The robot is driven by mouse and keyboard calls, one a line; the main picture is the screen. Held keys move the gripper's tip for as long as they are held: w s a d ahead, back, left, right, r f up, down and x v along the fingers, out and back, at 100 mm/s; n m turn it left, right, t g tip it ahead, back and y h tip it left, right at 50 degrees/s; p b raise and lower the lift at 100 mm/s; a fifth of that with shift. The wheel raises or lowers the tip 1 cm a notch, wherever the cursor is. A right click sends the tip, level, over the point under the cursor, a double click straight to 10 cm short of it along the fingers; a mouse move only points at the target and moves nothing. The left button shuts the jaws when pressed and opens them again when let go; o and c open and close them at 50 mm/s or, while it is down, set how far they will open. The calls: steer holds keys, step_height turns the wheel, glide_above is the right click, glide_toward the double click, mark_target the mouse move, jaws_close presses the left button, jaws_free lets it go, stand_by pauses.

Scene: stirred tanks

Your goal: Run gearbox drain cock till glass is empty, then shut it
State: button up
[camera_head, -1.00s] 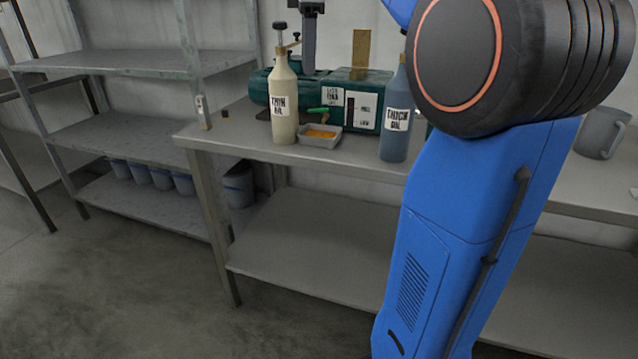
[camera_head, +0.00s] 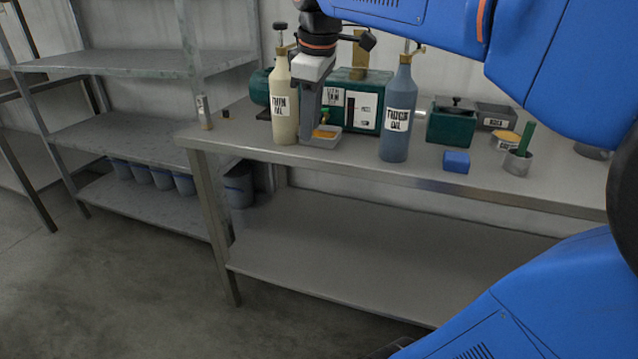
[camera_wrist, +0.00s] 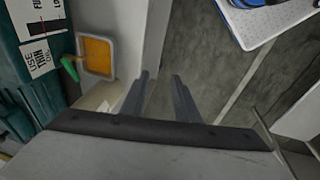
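The dark green gearbox (camera_head: 370,86) stands at the back of the bench. On its front is a white panel (camera_head: 350,105) with a dark upright strip, likely the glass; its level is too small to read. The green-handled drain cock (camera_wrist: 69,68) is at the gearbox's foot, above a small tray (camera_head: 333,144) holding orange liquid (camera_wrist: 97,54). My gripper (camera_head: 306,141) points down in front of the gearbox, beside the thin oil bottle. In the wrist view my gripper's (camera_wrist: 161,75) two fingers are apart with nothing between them, to the right of the cock and tray.
The thin oil bottle (camera_head: 284,103) stands close left of my gripper, the thick oil bottle (camera_head: 397,115) to its right. The bench's front edge between the bottles is clear.

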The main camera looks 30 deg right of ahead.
steer(key=s+a+f+m+t, duration=0.1)
steer(key=s+a+f+m, duration=0.2)
steer(key=s+f, duration=0.4)
step_height(320, 180, down, 3)
steer(key=shift+s+f, duration=0.1)
steer(key=shift+s, duration=0.3)
